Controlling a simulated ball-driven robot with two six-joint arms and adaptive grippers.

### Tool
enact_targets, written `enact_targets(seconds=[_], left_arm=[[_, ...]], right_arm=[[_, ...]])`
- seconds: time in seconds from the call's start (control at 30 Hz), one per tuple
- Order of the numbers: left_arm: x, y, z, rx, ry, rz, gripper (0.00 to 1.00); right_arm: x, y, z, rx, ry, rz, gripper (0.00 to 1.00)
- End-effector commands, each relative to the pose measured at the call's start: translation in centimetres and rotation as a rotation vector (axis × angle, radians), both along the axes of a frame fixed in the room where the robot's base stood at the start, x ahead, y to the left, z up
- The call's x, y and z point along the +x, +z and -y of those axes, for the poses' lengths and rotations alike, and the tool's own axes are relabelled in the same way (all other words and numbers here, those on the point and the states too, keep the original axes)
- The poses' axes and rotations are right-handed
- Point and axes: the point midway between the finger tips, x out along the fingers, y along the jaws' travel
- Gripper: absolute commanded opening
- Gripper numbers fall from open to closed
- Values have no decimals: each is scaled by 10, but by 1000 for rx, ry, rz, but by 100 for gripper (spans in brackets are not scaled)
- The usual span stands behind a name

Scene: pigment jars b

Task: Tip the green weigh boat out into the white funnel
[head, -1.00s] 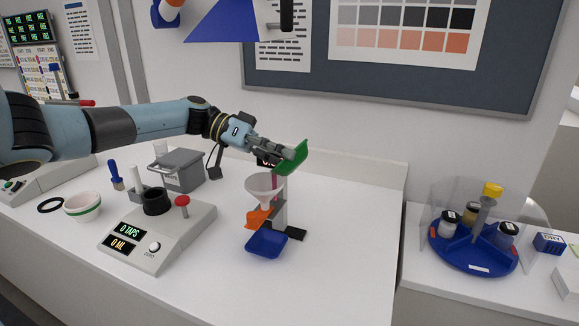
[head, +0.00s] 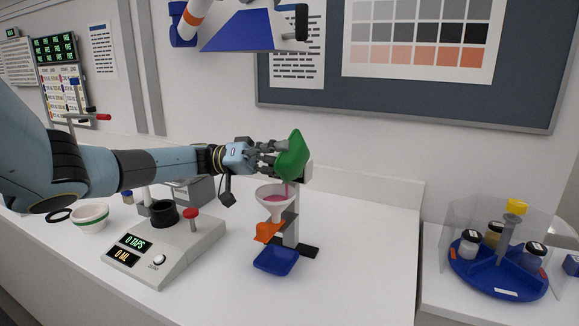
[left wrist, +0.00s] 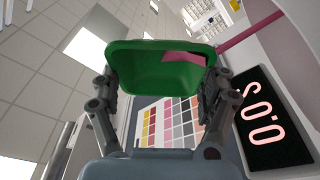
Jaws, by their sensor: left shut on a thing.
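My left gripper (head: 280,152) is shut on the green weigh boat (head: 292,157) and holds it tipped steeply, almost on edge, above the white funnel (head: 270,193). A thin pink stream runs from the boat's lower edge into the funnel, and pink material shows inside the funnel's mouth. In the left wrist view, the boat (left wrist: 140,70) sits between both fingers of the gripper (left wrist: 158,95). A pink patch lies in its right part and a pink stream leads off to the upper right. The funnel is out of that view. My right gripper is not in view.
Below the funnel are an orange piece (head: 269,232) and a blue tray (head: 276,261) by the grey stand (head: 291,225). A scale-like device (head: 163,250) stands left. A blue carousel (head: 497,276) with jars is at right. The bench right of the stand is clear.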

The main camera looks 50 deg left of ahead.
Motion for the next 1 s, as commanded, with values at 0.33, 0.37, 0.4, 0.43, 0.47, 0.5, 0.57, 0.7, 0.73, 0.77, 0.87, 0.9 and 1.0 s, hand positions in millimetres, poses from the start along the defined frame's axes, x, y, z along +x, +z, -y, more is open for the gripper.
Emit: enact_targets(seconds=[0.33, 0.37, 0.4, 0.43, 0.47, 0.5, 0.57, 0.7, 0.73, 0.77, 0.87, 0.9, 1.0], left_arm=[[-3, -3, -9, -151, 0, 49, 51], [-3, -4, -9, -163, 1, 53, 51], [-3, -4, -10, -181, 0, 59, 51], [-3, -3, -11, -194, 0, 64, 51], [-4, -4, -12, -205, -1, 68, 51], [-4, -4, -13, -223, 0, 73, 51], [-4, -2, -15, -276, 3, 88, 51], [-5, 0, -17, -306, 0, 100, 51], [-5, -1, -18, -310, 0, 101, 51], [-5, -1, -18, -313, 1, 102, 51], [-6, -2, -18, -320, 0, 105, 51], [-6, -2, -18, -322, 0, 105, 51], [-6, -2, -18, -323, -1, 105, 51]], right_arm=[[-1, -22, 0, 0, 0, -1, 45], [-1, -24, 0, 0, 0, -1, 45], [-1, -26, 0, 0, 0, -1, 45], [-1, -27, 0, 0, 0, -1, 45], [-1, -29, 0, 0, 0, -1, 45], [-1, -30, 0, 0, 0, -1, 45], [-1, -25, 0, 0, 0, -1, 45], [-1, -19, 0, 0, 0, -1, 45], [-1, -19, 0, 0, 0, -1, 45], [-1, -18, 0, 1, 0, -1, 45], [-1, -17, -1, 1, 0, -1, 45], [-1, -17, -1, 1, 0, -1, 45], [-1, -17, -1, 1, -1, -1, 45]])
